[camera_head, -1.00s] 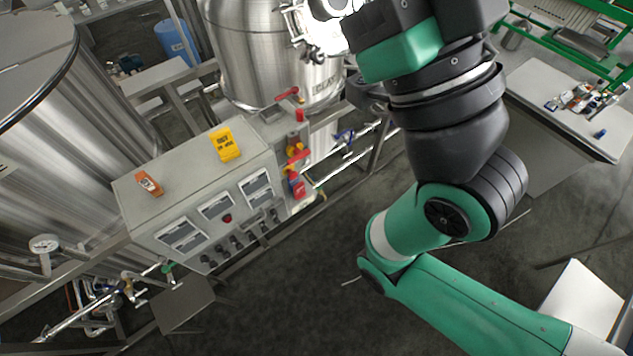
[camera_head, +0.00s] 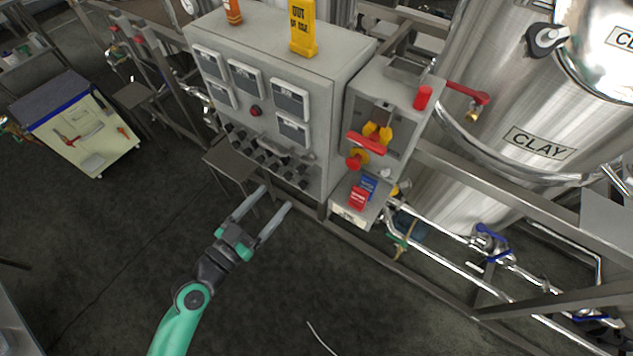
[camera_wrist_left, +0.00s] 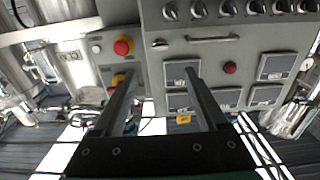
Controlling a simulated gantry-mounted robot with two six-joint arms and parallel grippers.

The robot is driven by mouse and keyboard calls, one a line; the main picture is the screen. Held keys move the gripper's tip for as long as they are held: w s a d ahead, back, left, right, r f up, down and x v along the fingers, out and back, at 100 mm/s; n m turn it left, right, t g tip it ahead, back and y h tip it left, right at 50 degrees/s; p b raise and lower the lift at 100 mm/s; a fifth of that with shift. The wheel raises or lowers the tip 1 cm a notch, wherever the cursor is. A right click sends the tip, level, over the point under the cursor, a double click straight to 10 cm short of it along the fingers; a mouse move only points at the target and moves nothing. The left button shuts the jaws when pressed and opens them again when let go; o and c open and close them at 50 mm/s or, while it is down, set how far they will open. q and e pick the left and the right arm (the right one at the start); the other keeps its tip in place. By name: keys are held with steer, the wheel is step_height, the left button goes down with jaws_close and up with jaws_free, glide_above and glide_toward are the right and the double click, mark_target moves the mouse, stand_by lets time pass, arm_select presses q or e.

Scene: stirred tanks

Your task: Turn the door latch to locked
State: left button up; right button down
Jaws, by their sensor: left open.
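The grey control cabinet (camera_head: 325,105) stands in the middle of the head view. My left gripper (camera_head: 275,198) is open and empty below the cabinet's front, its two long fingers pointing up toward it. In the left wrist view the gripper (camera_wrist_left: 161,75) is open in front of the cabinet face (camera_wrist_left: 215,60), which appears upside down. A small silver latch-like fitting (camera_wrist_left: 160,44) sits beside a horizontal bar handle (camera_wrist_left: 212,38), apart from the fingers. Its turned position is too small to tell. My right gripper is not in view.
A row of dark knobs (camera_wrist_left: 228,8) runs along the cabinet beside the handle. A side box with a red lever (camera_head: 366,144) and red and blue tags adjoins it. Pipes (camera_head: 455,262) and a steel tank (camera_head: 520,105) stand to the right. The floor at front is clear.

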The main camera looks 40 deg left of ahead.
mark_target(305, 163)
arm_select(q)
steer(key=w+p, duration=0.1)
steer(key=w, duration=0.3)
steer(key=w+a+p, duration=0.1)
steer(key=w, duration=0.3)
steer(key=w+p, duration=0.1)
steer(key=w, duration=0.3)
steer(key=shift+a+f, duration=0.1)
steer(key=shift+a, duration=0.1)
steer(key=shift+s, duration=0.1)
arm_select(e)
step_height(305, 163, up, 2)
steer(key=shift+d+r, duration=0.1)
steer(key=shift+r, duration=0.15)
arm_select(q)
jaws_close()
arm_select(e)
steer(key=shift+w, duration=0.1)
